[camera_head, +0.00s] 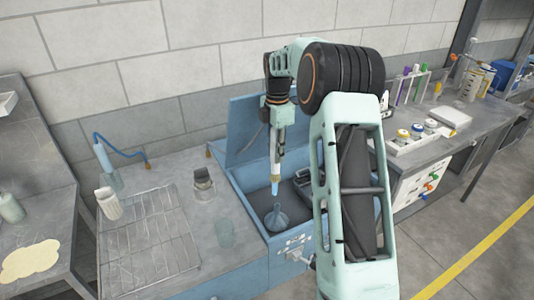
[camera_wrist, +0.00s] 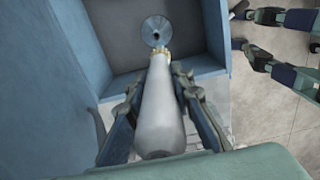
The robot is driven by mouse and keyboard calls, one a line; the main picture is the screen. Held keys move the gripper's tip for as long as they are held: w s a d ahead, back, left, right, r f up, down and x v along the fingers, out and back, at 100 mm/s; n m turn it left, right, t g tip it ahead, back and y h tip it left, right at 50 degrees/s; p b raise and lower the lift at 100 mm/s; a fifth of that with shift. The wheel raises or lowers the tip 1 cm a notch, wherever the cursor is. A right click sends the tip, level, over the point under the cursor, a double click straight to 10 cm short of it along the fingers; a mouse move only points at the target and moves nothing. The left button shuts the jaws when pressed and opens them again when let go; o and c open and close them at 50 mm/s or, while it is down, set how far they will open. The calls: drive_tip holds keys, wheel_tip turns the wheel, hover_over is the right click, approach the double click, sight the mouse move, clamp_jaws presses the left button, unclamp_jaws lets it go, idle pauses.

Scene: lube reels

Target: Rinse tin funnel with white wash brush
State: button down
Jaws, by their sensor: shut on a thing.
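My gripper (camera_head: 277,140) is shut on the white wash brush, with one finger on each side of its handle in the wrist view (camera_wrist: 158,82). The brush (camera_head: 275,152) hangs tip down, with a yellowish collar and a blue tip, over the blue basin. Its white handle fills the middle of the wrist view (camera_wrist: 160,112). The grey-blue tin funnel (camera_head: 277,219) is in the basin below the brush, and it also shows past the collar in the wrist view (camera_wrist: 154,25). In the head view a gap shows between the brush tip and the funnel.
The blue basin (camera_head: 255,213) has raised walls around the funnel. A bench (camera_head: 450,140) with jars is right.

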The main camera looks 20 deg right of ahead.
sight(279, 174)
drive_tip(key=shift+w+d+f, duration=0.1)
drive_tip(key=shift+w+d, duration=0.35)
drive_tip(key=shift+d, duration=0.3)
wheel_tip(279, 174, down, 10)
drive_tip(key=b, duration=0.5)
drive_tip(key=shift+f, duration=0.25)
drive_tip(key=shift+r, duration=0.1)
idle(1.4)
wheel_tip(279, 174, up, 7)
drive_tip(key=p, duration=0.5)
idle(0.5)
